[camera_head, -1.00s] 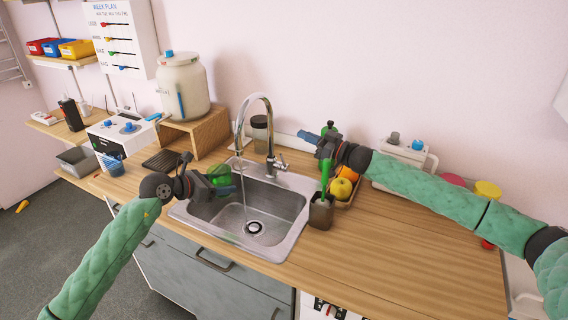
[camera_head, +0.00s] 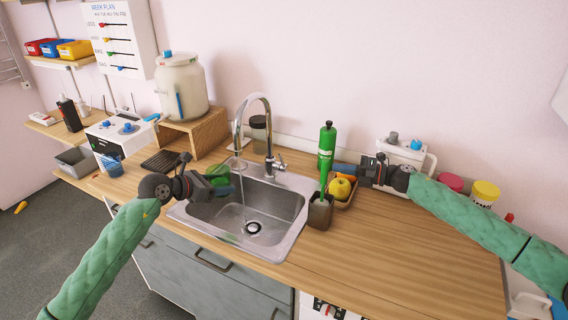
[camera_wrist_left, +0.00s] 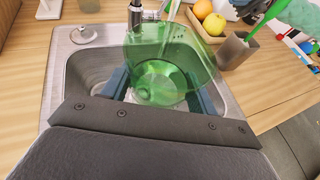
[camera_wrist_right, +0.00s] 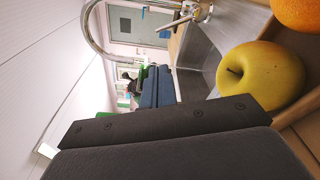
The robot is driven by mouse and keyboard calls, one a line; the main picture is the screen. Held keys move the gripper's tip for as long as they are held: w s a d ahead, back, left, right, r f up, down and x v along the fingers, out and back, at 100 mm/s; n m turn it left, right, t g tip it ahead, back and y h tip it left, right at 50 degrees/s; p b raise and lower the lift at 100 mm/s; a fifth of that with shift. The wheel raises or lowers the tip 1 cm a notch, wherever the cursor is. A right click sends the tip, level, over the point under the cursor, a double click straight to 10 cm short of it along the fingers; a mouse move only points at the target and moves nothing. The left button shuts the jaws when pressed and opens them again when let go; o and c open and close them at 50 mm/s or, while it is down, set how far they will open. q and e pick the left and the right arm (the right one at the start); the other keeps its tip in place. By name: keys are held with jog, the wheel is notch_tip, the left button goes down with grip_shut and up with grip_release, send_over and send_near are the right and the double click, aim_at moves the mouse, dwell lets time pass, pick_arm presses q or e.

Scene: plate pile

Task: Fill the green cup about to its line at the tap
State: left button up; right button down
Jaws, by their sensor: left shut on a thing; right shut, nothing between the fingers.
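The green cup (camera_head: 217,174) is see-through and sits over the left part of the sink (camera_head: 290,215). My left gripper (camera_head: 222,185) is shut on it. In the left wrist view the cup (camera_wrist_left: 165,72) fills the space between the fingers. Its line and water level cannot be made out. The chrome tap (camera_head: 268,130) arches over the sink, and a thin stream of water (camera_head: 243,200) falls from it. In the head view the stream lies right of the cup. My right gripper (camera_head: 345,169) is shut and empty, right of the tap near the fruit.
A brown holder (camera_head: 320,212) with a green-handled brush stands right of the sink. Behind it are a fruit tray with a yellow apple (camera_head: 341,188) and a green bottle (camera_head: 326,145). A big jar (camera_head: 183,85) stands back left.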

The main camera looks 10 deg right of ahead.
aim_at(282, 162)
jog(key=shift+s+d+f+n, duration=0.2)
jog(key=shift+d+f+n, duration=0.1)
jog(key=shift+n, duration=0.3)
jog(key=shift+w+a, duration=0.1)
jog(key=shift+a, duration=0.15)
jog(key=x, duration=1.9)
jog(key=shift+a+f, duration=0.15)
jog(key=shift+f, duration=0.25)
jog(key=shift+w+r+m, duration=0.3)
jog(key=shift+w+m, duration=0.05)
jog(key=shift+m, duration=0.15)
jog(key=shift+w+d+r+m, duration=0.35)
jog(key=shift+w+d+m, duration=0.35)
jog(key=shift+m, duration=0.5)
jog(key=shift+w+d+r+m, duration=0.35)
jog(key=shift+w+d+m, duration=0.35)
jog(key=shift+m, duration=0.5)
jog(key=shift+w+a, duration=0.1)
